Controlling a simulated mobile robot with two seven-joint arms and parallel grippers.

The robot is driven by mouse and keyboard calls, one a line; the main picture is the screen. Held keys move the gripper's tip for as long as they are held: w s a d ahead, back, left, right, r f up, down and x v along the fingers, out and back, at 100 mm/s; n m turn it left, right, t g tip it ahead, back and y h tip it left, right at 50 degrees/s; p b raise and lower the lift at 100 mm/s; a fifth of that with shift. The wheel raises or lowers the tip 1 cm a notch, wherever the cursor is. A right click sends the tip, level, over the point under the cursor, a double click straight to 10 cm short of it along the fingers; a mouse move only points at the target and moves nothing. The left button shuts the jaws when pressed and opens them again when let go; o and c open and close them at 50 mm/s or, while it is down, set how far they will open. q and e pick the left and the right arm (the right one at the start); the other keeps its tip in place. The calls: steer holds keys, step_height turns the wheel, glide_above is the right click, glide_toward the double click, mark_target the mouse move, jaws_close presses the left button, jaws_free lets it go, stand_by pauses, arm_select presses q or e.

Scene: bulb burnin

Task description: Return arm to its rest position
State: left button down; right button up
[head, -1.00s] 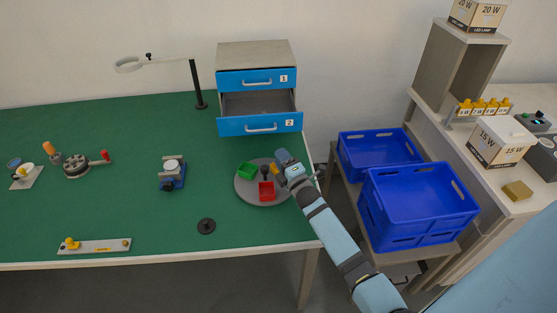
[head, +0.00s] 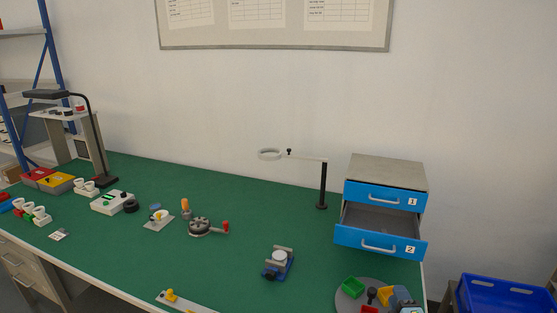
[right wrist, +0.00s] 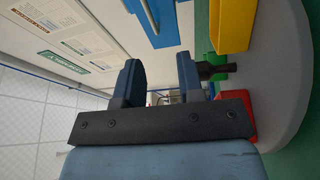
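My right gripper (head: 404,298) is at the bottom right of the head view, mostly cut off by the lower edge, beside the round grey tray (head: 345,303). In the right wrist view the two fingers of my right gripper (right wrist: 161,78) stand apart with nothing between them. Beside them are the tray's yellow bin (right wrist: 236,25), green bin (right wrist: 215,30), red bin (right wrist: 221,110) and a dark knob (right wrist: 218,68). My left gripper is in no view.
The drawer cabinet (head: 388,172) stands behind the tray, drawer 2 (head: 380,241) pulled open. A ring lamp (head: 322,185), a small blue-based vise (head: 278,263) and other fixtures stand on the green bench (head: 225,270). A blue crate (head: 505,292) is at right.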

steer(key=s+m+g, duration=0.1)
steer(key=s+m, duration=0.1)
steer(key=s, duration=0.1)
steer(key=s+a+m+g, duration=0.1)
steer(key=s+m+g, duration=0.1)
steer(key=s, duration=0.2)
steer(key=s+a+f+m+g+h, duration=0.1)
steer(key=s+m+g, duration=0.1)
steer(key=s, duration=0.2)
steer(key=shift+a+m, duration=0.2)
steer(key=shift+m, duration=0.1)
steer(key=s+a+r+m+g+y, duration=0.1)
steer(key=s+a+r+m+g, duration=0.15)
steer(key=s, duration=0.65)
steer(key=s+a+r+m+g+y, duration=0.1)
steer(key=s+a+m+g, duration=0.25)
steer(key=s, duration=0.45)
steer(key=s+a+r+m+g, duration=0.2)
steer(key=s+g, duration=0.2)
steer(key=s, duration=0.5)
steer(key=w+a+f+n+t+y+p, duration=0.1)
steer(key=w+a+f+t+y+p, duration=0.2)
steer(key=w+a+f+t+p, duration=0.3)
steer(key=shift+w+a+f+t+p, duration=0.25)
steer(key=shift+a+f+t+p, duration=0.25)
steer(key=shift+t, duration=0.2)
